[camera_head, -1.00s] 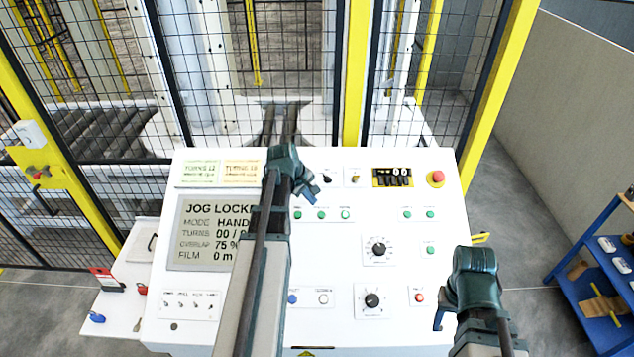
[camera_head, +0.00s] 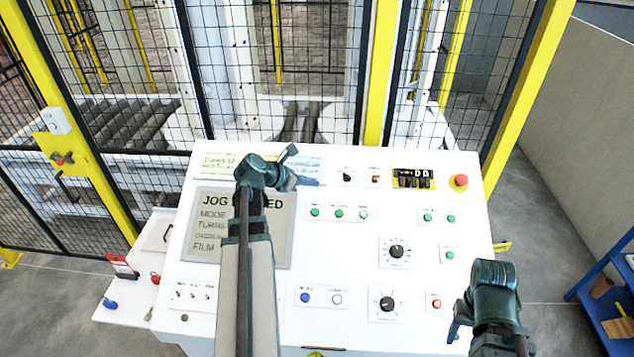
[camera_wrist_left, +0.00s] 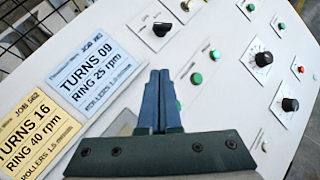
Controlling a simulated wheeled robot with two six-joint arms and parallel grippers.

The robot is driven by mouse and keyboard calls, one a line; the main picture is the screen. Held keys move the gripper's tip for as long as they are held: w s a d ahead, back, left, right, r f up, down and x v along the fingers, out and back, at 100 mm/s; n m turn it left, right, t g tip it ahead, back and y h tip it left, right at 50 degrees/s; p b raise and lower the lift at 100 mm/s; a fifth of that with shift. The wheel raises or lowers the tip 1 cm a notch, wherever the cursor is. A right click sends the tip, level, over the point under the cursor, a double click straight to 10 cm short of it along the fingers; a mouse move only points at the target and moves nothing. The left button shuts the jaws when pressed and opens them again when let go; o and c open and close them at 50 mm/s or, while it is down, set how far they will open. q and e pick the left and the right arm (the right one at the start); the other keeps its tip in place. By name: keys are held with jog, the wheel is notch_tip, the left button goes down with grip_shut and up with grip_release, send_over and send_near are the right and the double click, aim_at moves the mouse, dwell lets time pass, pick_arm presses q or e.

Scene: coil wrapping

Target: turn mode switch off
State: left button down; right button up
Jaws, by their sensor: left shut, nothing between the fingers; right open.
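A small black rotary knob (camera_head: 347,176) on a white plate sits near the top of the sloped white panel. It also shows in the left wrist view (camera_wrist_left: 161,29). Its caption is too small to read, so I cannot confirm it is the mode switch. My left gripper (camera_head: 308,181) is shut and empty, left of this knob and apart from it. In the left wrist view its closed fingers (camera_wrist_left: 160,74) point up toward the knob, over the panel. My right gripper (camera_head: 457,328) is open and empty at the panel's lower right edge.
A small selector (camera_head: 375,179), a digit counter (camera_head: 414,179) and a red emergency button (camera_head: 461,181) stand right of the knob. Green buttons (camera_head: 339,212) lie below. My left arm partly covers the screen (camera_head: 280,245). A mesh fence (camera_head: 230,100) rises behind the panel.

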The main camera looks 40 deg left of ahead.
aim_at(343, 178)
pick_arm(q)
jog(key=b+x, duration=0.4)
jog(key=x, duration=0.3)
jog(key=shift+w+f, duration=0.2)
jog(key=shift+f, duration=0.25)
jog(key=w, duration=0.2)
jog(key=w+r+p, duration=0.1)
jog(key=shift+d, duration=0.4)
jog(key=shift+w+d+r, duration=0.2)
jog(key=shift+w, duration=0.35)
pick_arm(e)
jog(key=shift+f, duration=1.8)
